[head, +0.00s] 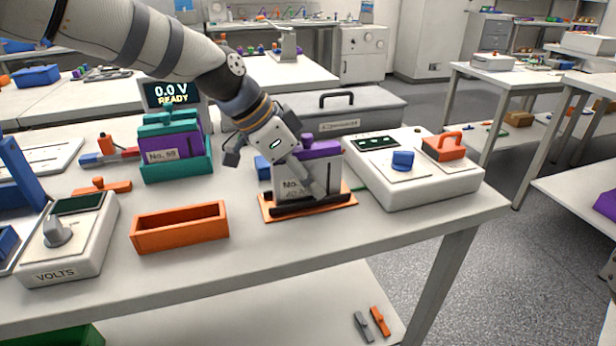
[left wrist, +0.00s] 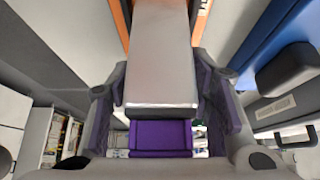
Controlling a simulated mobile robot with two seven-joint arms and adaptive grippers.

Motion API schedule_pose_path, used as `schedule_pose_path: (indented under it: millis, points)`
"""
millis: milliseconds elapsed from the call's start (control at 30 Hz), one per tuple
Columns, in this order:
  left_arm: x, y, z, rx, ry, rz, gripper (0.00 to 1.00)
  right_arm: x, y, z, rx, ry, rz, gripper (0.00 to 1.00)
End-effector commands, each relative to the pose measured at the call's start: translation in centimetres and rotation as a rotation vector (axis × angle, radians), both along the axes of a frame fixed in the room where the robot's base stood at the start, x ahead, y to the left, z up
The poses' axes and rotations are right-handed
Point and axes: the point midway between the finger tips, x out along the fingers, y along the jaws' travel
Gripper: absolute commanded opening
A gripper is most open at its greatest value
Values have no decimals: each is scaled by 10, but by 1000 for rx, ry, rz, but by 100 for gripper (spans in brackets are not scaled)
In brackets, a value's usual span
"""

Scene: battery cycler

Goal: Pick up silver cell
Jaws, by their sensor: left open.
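The silver cell (head: 291,192) stands upright on a black base in an orange-edged tray (head: 335,203) near the right part of the bench. It has a purple top (head: 322,149) and a "No." label partly hidden by my gripper. In the left wrist view, my left gripper (left wrist: 163,95) is open, with a finger on each side of the silver cell (left wrist: 160,55). Small gaps seem to show between fingers and cell. The cell's purple part (left wrist: 160,138) is at the lower middle.
A white device (head: 440,188) with blue and orange knobs stands close right of the tray. An open orange box (head: 180,238) and a VOLTS meter (head: 82,250) are to the left. A teal holder (head: 178,172) with a purple cell stands behind; a grey case (head: 355,108) is behind the tray.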

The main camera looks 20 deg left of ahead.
Motion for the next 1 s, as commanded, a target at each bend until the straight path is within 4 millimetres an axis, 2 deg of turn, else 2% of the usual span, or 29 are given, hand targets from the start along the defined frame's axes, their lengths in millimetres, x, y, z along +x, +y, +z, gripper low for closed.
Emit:
schedule_pose_path:
  millis: [133,167,333,367,733,867,1000]
  points:
    - [0,0,2,0,-4,1,47,1,0,1,0,-3,0,40]
    - [0,0,2,0,-4,1,42,1,0,1,0,-3,0,40]
    - [0,0,2,0,-3,0,4,1,0,1,0,-3,0,40]
    - [0,0,2,0,-3,0,0,1,0,1,0,-3,0,40]
    - [1,0,7,-2,-8,2,0,1,0,1,0,-4,0,40]
    - [1,0,33,-1,-13,1,0,2,0,2,0,-8,0,40]
    - [1,0,68,-2,-13,1,0,3,0,2,0,-9,0,40]
